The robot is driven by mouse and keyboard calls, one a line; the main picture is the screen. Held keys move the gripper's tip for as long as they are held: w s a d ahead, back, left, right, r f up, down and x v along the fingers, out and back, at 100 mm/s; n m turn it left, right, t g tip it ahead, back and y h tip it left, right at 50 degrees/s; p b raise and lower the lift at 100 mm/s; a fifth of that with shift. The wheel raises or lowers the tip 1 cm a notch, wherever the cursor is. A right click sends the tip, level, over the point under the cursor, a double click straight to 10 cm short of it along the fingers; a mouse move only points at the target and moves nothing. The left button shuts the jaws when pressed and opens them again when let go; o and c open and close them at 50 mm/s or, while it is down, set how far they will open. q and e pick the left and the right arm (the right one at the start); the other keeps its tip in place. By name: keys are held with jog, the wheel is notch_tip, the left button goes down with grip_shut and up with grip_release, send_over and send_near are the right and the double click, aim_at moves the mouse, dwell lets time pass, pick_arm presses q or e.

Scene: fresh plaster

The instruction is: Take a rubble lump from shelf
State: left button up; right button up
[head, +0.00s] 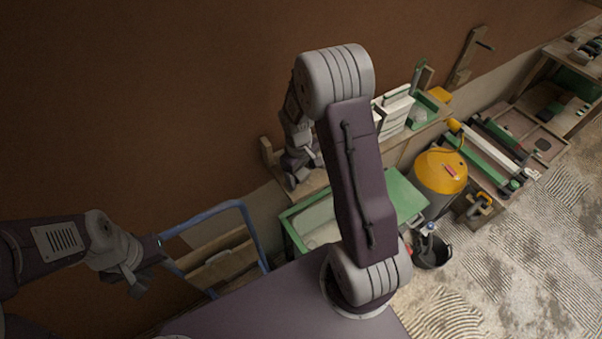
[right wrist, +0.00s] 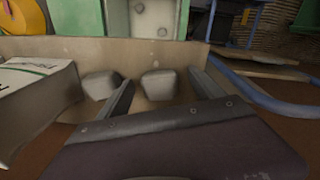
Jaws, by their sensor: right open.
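In the right wrist view two grey rubble lumps sit on the wooden shelf (right wrist: 60,46) behind its raised edge. One lump (right wrist: 158,86) lies between the finger lines of my right gripper (right wrist: 161,76), which is open and holds nothing. The other lump (right wrist: 100,86) is just left of the left finger. In the head view my right gripper (head: 296,172) is at the left end of the shelf (head: 314,184), and my arm hides much of that spot. My left gripper (head: 134,276) hangs at the lower left, away from the shelf; its finger gap is unclear.
A white bag (right wrist: 34,102) stands left of the lumps. Below the shelf is a green-rimmed cart (head: 402,194), with a blue-framed trolley (head: 258,240) to its left. A yellow-topped vacuum (head: 440,172) and black bucket (head: 432,252) stand right. The brown wall is close behind the shelf.

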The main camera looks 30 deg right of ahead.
aim_at(307, 172)
jog(key=c, duration=1.6)
jog(key=shift+r, duration=0.15)
jog(key=shift+r, duration=0.3)
jog(key=r, duration=0.2)
jog(key=d+r+b, duration=0.1)
jog(key=r, duration=0.1)
jog(key=shift+s, duration=0.2)
jog(key=s+d+r, duration=0.1)
jog(key=d+r, duration=0.1)
jog(key=d, duration=0.1)
jog(key=s+d+r+b, duration=0.1)
jog(key=s+d+r, duration=0.1)
jog(key=d, duration=0.1)
jog(key=s+d+r, duration=0.1)
jog(key=d+r, duration=0.1)
jog(key=d, duration=0.1)
jog(key=shift+s+d+r, duration=0.15)
jog(key=shift+s+d, duration=0.1)
jog(key=shift+s, duration=0.05)
